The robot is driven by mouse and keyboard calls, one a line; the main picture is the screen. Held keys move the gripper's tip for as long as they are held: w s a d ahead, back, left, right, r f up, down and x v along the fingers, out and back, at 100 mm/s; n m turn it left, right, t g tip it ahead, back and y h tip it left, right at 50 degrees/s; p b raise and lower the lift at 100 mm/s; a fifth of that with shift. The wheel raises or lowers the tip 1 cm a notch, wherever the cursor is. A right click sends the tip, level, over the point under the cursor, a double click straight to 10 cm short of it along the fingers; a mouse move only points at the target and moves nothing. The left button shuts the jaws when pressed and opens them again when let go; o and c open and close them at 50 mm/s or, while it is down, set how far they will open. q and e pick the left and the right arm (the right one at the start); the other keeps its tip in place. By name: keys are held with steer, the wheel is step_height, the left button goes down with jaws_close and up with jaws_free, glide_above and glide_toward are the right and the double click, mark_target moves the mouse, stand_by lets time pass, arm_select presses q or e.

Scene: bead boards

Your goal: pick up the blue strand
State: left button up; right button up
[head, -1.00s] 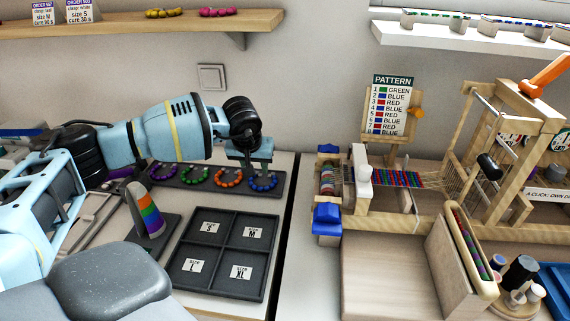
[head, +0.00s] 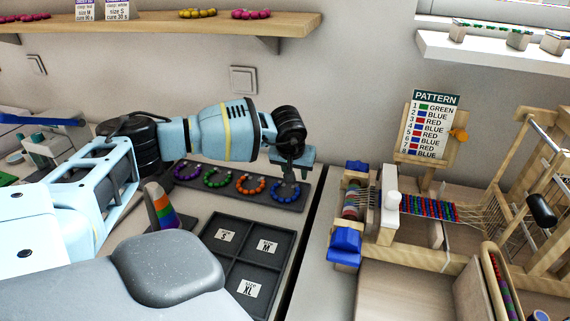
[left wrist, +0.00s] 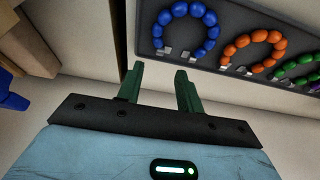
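The blue strand (head: 287,191) is an open loop of blue beads at the right end of a dark display board (head: 222,191). In the left wrist view the blue strand (left wrist: 180,9) lies near the top, with silver clasp ends facing my gripper. My left gripper (head: 291,168) is just above and behind the strand in the head view. In the left wrist view its two green fingers (left wrist: 160,78) are apart with nothing between them, short of the strand and not touching it. My right gripper is in neither view.
Orange (head: 251,185), green (head: 217,177) and purple (head: 187,171) strands lie left of the blue one. A compartment tray (head: 236,258) with size cards and a rainbow cone (head: 160,208) stand in front. A wooden loom (head: 420,240) and a pattern card (head: 430,125) are at right.

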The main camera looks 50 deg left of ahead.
mark_target(297, 183)
arm_select(q)
steer(key=x, duration=0.5)
steer(key=shift+s+d+f, duration=0.1)
jaws_close()
